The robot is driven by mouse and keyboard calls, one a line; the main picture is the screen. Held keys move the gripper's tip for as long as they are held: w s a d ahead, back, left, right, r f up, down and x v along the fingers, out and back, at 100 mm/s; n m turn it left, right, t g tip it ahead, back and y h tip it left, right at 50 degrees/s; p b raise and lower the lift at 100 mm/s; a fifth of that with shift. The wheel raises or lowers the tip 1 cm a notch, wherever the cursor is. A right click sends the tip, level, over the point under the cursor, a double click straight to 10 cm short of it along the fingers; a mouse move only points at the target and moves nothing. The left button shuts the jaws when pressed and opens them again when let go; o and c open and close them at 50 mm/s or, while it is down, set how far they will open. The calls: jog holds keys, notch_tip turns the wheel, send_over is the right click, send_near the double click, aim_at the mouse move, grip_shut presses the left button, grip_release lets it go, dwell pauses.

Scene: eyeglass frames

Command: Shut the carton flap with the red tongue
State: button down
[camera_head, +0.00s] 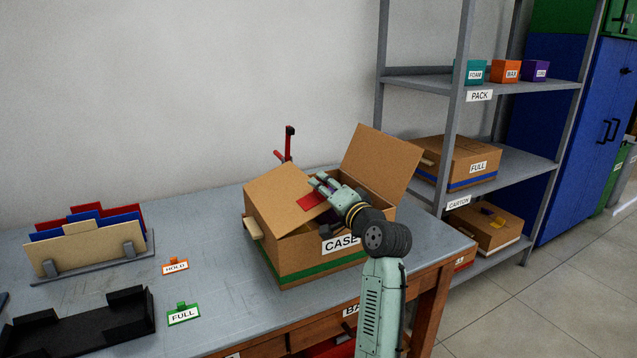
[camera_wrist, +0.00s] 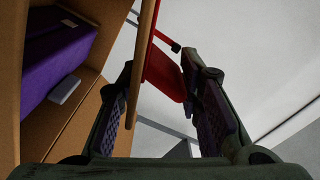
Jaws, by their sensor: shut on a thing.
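The cardboard carton (camera_head: 305,263), labelled CASE with a green stripe, stands on the grey bench. Its left flap (camera_head: 275,196) slants up over the opening and carries the red tongue (camera_head: 311,200) near its right edge. The right flap (camera_head: 379,160) stands raised and open. My gripper (camera_head: 319,182) reaches over the opening and is shut on the red tongue. In the wrist view the tongue (camera_wrist: 165,76) lies between the fingers, with the left flap (camera_wrist: 146,48) edge-on beside it. A purple item (camera_wrist: 58,58) sits inside the carton, mostly hidden in the head view.
A red upright stand (camera_head: 289,142) is behind the carton. At left are a rack of coloured panels (camera_head: 85,240), a black tray (camera_head: 85,325), and HOLD (camera_head: 175,267) and FULL (camera_head: 184,315) signs. Grey shelving (camera_head: 490,85) stands at right.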

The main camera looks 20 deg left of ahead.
jog(key=shift+w+f+b, duration=0.15)
jog(key=shift+f+b, duration=0.15)
jog(key=shift+f, duration=0.75)
jog(key=shift+a, duration=0.1)
jog(key=c, duration=1.3)
grip_release()
jog(key=shift+c, duration=0.2)
jog(key=o, duration=0.3)
jog(key=shift+r, duration=0.15)
jog(key=shift+d, duration=0.2)
jog(key=v, duration=1.1)
jog(key=shift+s+d, duration=0.25)
jog(key=shift+d, duration=0.1)
jog(key=shift+c, duration=0.2)
